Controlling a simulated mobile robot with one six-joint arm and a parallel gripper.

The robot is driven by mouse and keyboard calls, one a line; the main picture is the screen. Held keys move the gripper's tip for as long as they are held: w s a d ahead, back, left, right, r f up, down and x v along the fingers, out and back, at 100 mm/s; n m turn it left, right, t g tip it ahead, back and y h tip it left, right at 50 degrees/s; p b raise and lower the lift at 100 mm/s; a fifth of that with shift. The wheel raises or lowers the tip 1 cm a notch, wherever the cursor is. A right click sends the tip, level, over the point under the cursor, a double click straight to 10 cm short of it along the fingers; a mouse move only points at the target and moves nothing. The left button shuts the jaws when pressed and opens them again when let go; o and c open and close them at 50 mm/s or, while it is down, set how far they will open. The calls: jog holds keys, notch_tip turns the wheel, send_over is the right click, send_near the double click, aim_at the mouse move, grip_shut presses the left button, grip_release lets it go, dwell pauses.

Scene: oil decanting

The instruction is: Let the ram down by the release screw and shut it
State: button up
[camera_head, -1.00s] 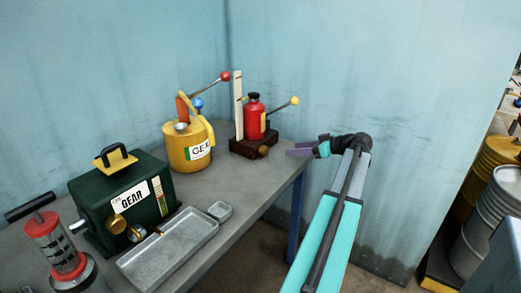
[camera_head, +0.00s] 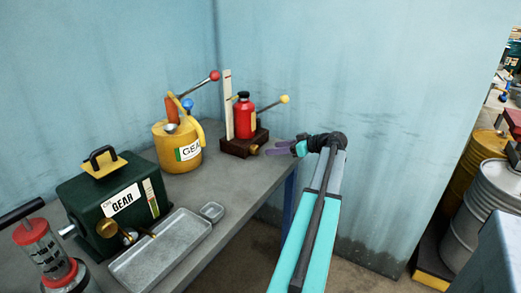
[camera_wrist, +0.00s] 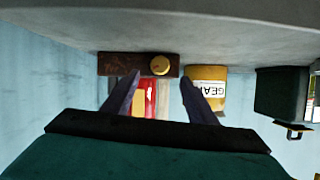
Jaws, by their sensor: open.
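The red jack (camera_head: 244,121) stands upright on a dark brown base block (camera_head: 238,147) at the far end of the bench. A pale upright strip (camera_head: 228,105) stands behind it, and a lever with a yellow knob (camera_head: 285,99) points up and right. The round brass release screw knob (camera_head: 254,149) is low on the base's near side; it also shows in the wrist view (camera_wrist: 160,65), where the picture is upside down. My gripper (camera_head: 268,152) is open and empty, its purple fingers just right of the knob. In the wrist view the knob appears between the fingertips; contact cannot be told.
A yellow GEAR oil can (camera_head: 175,157) with a red-knobbed lever stands left of the jack. A dark green GEAR box (camera_head: 112,200), a metal tray (camera_head: 165,250) and a small dish (camera_head: 212,212) are nearer. Drums (camera_head: 485,205) stand at the right.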

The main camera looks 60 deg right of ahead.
aim_at(258, 150)
jog(key=p+x, duration=0.1)
jog(key=x, duration=0.7)
jog(key=shift+w+f, duration=0.2)
jog(key=shift+w, duration=0.1)
jog(key=c, duration=1.1)
jog(key=shift+d+m+y+b, duration=0.15)
jog(key=shift+m+y+b, duration=0.15)
jog(key=shift+m+y, duration=0.65)
jog(key=o, duration=1.1)
